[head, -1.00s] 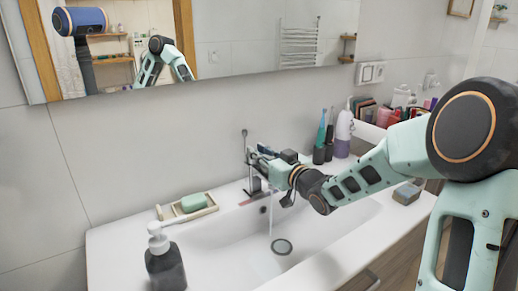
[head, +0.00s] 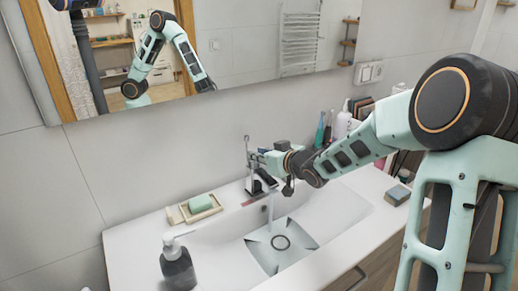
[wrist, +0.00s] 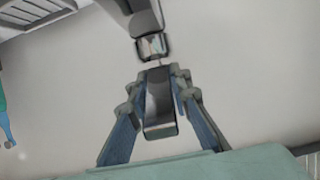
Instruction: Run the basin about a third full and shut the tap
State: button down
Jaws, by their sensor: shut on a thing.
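The white basin (head: 335,212) is set in the counter, with a shallow square-edged pool of water (head: 262,250) around the dark round drain (head: 281,242). A thin stream (head: 270,208) falls from the chrome tap (head: 262,183) at the back of the basin. My gripper (head: 256,160) is at the top of the tap. In the wrist view my gripper (wrist: 160,74) has its two fingers on either side of the dark, shiny tap lever (wrist: 160,105) and is shut on it. The fingers partly hide the lever in the head view.
A green soap on a tray (head: 200,204) and a dark pump bottle (head: 177,265) stand on the left of the counter. A grey block (head: 397,195) lies at right. Bottles and toiletries (head: 343,125) stand behind my arm. The mirror (head: 230,60) hangs above.

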jog(key=c, duration=1.8)
grip_release()
jog(key=shift+o, duration=0.2)
jog(key=v, duration=1.2)
